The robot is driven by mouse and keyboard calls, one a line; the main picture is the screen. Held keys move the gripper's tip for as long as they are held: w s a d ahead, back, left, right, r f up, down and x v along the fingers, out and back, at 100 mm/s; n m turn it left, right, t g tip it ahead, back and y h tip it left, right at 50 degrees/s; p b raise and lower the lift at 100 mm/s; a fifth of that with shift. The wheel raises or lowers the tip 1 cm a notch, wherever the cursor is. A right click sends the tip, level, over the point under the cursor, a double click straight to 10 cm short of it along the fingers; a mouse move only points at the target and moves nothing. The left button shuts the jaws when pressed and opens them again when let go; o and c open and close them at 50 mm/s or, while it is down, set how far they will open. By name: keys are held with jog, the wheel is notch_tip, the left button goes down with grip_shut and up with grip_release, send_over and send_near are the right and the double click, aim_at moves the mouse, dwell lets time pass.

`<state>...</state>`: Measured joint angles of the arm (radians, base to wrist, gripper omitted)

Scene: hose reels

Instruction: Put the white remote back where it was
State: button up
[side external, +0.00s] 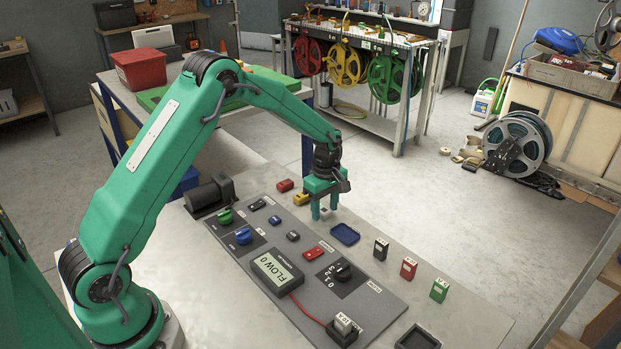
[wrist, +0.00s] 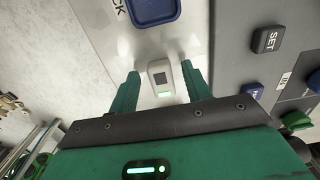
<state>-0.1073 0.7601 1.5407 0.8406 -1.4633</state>
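The white remote (wrist: 161,78), with a dark screen and a green strip, lies on the pale surface in the wrist view. My gripper (side external: 325,208) points down near the back edge of the grey panel in the side view. Its two green fingers are open, one on each side of the remote, with a small gap on both sides. A blue tray (side external: 345,234) lies just right of my gripper and shows at the top of the wrist view (wrist: 153,12).
The grey panel (side external: 225,262) carries buttons, knobs, a dial (side external: 342,271) and a FLOW display (side external: 277,272). Black (side external: 381,248), red (side external: 409,267) and green (side external: 439,289) blocks stand to the right. A dark tray (side external: 418,338) is at the front right.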

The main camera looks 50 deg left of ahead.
aim_at(324, 211)
jog(key=shift+r, duration=0.1)
notch_tip(324, 211, up, 12)
dwell(1.0)
jog(key=shift+r, duration=0.15)
dwell(0.3)
jog(key=s+d+r+m+t, duration=0.35)
jog(key=s+r+m, duration=0.45)
jog(key=s+r, duration=0.45)
jog(key=s+d+f+m+t, duration=0.1)
jog(key=s+d+m+t, duration=0.1)
jog(key=s+m, duration=0.8)
jog(key=s, duration=0.7)
jog(key=shift+s, duration=0.3)
